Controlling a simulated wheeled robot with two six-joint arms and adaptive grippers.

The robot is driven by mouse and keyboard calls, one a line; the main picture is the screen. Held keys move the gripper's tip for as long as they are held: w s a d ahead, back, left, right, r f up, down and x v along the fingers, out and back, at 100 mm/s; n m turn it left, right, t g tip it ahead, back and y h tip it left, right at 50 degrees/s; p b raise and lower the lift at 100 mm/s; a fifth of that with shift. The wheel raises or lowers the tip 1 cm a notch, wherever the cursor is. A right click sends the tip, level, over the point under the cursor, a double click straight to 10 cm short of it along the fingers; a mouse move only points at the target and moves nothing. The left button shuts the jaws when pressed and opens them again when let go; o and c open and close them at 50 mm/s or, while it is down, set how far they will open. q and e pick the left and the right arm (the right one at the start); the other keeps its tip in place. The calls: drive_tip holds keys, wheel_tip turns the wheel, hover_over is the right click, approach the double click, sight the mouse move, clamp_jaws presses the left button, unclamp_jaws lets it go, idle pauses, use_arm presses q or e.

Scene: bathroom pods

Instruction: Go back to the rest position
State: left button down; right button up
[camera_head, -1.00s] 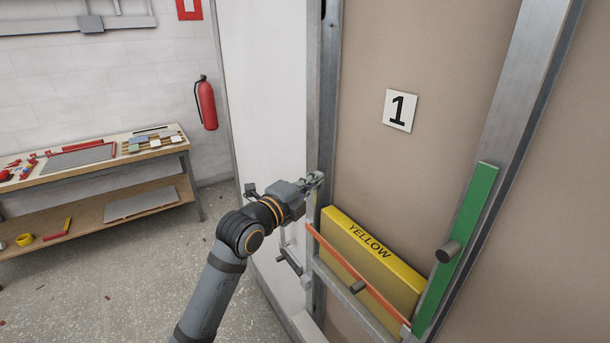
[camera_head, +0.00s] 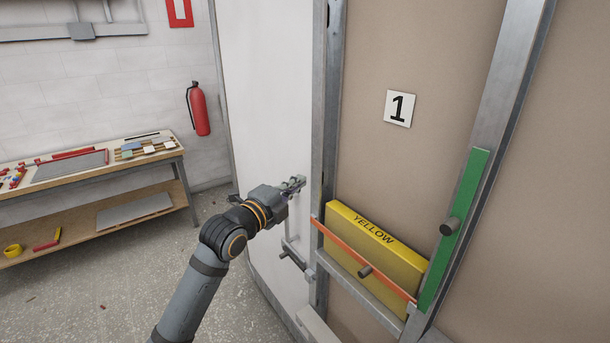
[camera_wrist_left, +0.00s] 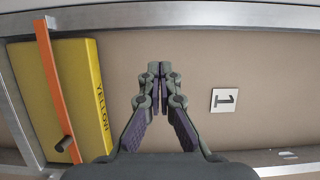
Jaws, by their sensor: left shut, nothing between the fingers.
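My left gripper (camera_head: 293,185) is shut and empty in the head view, in front of the white panel just left of the metal post. In the left wrist view its fingers (camera_wrist_left: 157,70) are together with nothing between them. The yellow box marked YELLOW (camera_head: 375,245) stands to its right, behind an orange bar (camera_head: 352,258). The box also shows at the left of the left wrist view (camera_wrist_left: 88,75). My right gripper is in neither view.
A green bar (camera_head: 453,230) with a dark knob lies along the right metal post. A plate marked 1 (camera_head: 399,108) is on the brown panel. A workbench (camera_head: 165,158) with parts stands at the left. A fire extinguisher (camera_head: 198,109) hangs behind. Speckled floor lies clear between bench and panel.

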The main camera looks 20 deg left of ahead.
use_arm(q)
drive_tip(key=w+a+f+n+g+y, duration=0.1)
drive_tip(key=a+f+n+g+y, duration=0.2)
drive_tip(key=f, duration=0.9)
drive_tip(key=w+a+f+n, duration=0.2)
drive_tip(key=a+f+n, duration=0.2)
drive_tip(key=f, duration=0.8)
drive_tip(key=s+a+f+n+g+y+b, duration=0.1)
drive_tip(key=s+f+n+g, duration=0.15)
drive_tip(key=f, duration=0.85)
drive_tip(key=s+a+f+n+g+y, duration=0.1)
drive_tip(key=s+a+f+n+g, duration=0.2)
drive_tip(key=f, duration=0.8)
drive_tip(key=s+d+f+n+g, duration=0.1)
drive_tip(key=s+f+n+g, duration=0.25)
drive_tip(key=s+f, duration=1.8)
drive_tip(key=s+d+f+n+g, duration=0.1)
drive_tip(key=s+f, duration=0.2)
drive_tip(key=s, duration=0.6)
drive_tip(key=s+d+f+n+g+b, duration=0.1)
drive_tip(key=s+f, duration=0.3)
drive_tip(key=s, duration=0.4)
drive_tip(key=s+d+f+n+g, duration=0.1)
drive_tip(key=s+f, duration=0.3)
drive_tip(key=s, duration=0.5)
drive_tip(key=shift+s+d+n+g, duration=0.35)
drive_tip(key=shift+n+g, duration=0.25)
drive_tip(key=shift+n, duration=0.1)
